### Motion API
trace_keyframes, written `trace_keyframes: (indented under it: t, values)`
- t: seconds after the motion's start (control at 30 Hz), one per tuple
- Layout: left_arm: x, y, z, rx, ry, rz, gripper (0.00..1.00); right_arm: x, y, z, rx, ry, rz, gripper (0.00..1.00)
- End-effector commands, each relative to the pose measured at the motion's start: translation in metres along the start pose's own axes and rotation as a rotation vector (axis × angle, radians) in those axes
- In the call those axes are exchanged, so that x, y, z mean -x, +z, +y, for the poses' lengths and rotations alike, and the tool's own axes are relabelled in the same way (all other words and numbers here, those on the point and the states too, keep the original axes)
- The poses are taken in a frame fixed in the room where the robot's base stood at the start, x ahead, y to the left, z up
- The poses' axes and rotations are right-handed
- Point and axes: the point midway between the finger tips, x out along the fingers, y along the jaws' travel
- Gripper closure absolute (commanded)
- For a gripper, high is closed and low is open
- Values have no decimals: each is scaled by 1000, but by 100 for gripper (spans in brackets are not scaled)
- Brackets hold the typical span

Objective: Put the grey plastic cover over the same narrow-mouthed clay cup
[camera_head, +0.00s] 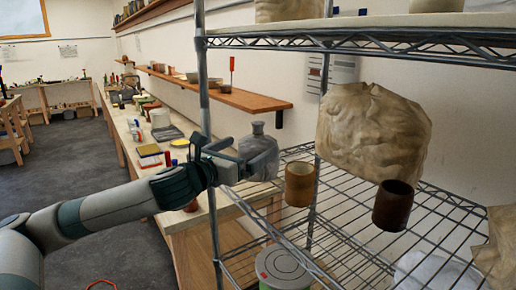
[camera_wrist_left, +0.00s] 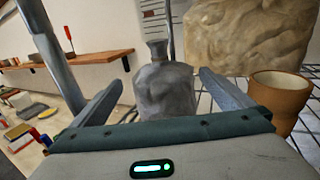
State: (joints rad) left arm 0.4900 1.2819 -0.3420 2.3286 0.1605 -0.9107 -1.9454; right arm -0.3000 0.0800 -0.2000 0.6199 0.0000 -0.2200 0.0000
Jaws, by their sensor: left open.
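A grey, crumpled shape that looks like the plastic cover (camera_head: 259,160) surrounds the body of a narrow-necked vessel on the wire shelf. A smooth grey neck with a flared rim (camera_wrist_left: 157,48) rises above the folds. The wrist view also shows the crumpled grey body (camera_wrist_left: 165,92). I cannot tell whether a clay cup is inside. My left gripper (camera_head: 243,161) is open, its fingers reaching to either side of the grey body. In the wrist view, gaps show between the body and both fingers. The lower part is hidden behind my gripper. My right gripper is not in view.
On the shelf, a tan cup (camera_head: 299,184) stands right of the grey shape, with a dark brown cup (camera_head: 393,205) farther right. A large crumpled beige cover (camera_head: 372,130) stands behind them. A metal post (camera_head: 205,100) rises near my gripper. The upper shelf (camera_head: 400,40) overhangs.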

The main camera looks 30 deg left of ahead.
Motion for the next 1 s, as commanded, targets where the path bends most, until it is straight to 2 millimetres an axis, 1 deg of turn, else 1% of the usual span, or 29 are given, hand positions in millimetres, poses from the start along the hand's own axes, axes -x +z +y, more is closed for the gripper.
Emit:
trace_keyframes:
  t: [0.17, 0.33, 0.63, 0.8, 1.0]
  values:
    - [0, 0, 0, 0, 0, 0, 0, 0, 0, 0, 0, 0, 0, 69]
    - [-5, 1, -1, 2, -1, 0, 0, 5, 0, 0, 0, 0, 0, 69]
    - [-31, 1, -4, 5, -1, 0, 0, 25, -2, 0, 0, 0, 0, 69]
    - [-47, 0, -3, 3, 0, -1, 0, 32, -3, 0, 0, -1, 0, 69]
    - [-52, -2, -3, 0, 0, 0, 0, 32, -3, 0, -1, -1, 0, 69]
